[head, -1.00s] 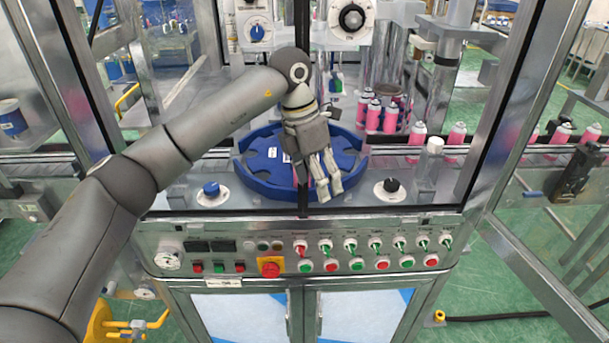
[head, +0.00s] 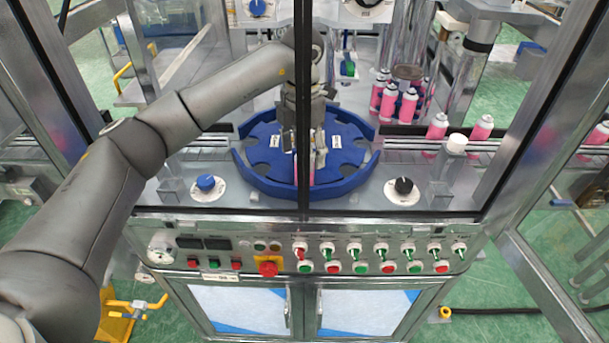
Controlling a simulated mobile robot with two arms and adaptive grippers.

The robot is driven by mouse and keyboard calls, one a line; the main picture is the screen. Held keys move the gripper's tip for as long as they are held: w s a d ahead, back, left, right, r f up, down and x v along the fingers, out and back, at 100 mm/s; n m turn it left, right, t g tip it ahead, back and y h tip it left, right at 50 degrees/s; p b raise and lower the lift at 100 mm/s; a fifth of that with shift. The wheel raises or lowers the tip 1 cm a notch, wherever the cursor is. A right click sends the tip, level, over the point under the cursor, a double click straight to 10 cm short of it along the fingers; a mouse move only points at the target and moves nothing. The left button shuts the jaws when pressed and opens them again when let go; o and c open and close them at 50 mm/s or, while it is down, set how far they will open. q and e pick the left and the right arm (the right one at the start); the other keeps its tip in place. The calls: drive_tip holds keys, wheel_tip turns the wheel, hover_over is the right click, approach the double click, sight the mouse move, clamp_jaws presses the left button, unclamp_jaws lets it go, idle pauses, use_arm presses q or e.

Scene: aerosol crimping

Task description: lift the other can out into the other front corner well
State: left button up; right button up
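The blue round turntable (head: 345,176) with wells around its rim sits in the middle of the machine, inside a raised blue guide. My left gripper (head: 316,152) points down over its front part, partly hidden behind the dark upright door post. A pink sliver, seemingly a can (head: 312,174), shows just below the fingers at the front of the turntable, beside the post. Most of it is hidden, and I cannot tell whether the fingers touch it or are closed on it. My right gripper is not in view.
The dark upright post (head: 303,90) crosses in front of the turntable. Pink cans (head: 407,105) stand in a group behind right, and others (head: 437,127) stand on the conveyor. Blue (head: 206,183) and black (head: 403,186) knobs flank the turntable, with a button panel (head: 330,255) below.

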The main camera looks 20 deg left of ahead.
use_arm(q)
drive_tip(key=f+p, duration=0.1)
drive_tip(key=f, duration=0.1)
drive_tip(key=f+p, duration=0.1)
drive_tip(key=f, duration=0.1)
drive_tip(key=shift+s+d+f, duration=0.1)
drive_tip(key=shift+s+d, duration=0.1)
drive_tip(key=shift+f, duration=0.4)
drive_tip(key=shift+c, duration=1.6)
drive_tip(key=c, duration=0.7)
drive_tip(key=shift+c, duration=0.4)
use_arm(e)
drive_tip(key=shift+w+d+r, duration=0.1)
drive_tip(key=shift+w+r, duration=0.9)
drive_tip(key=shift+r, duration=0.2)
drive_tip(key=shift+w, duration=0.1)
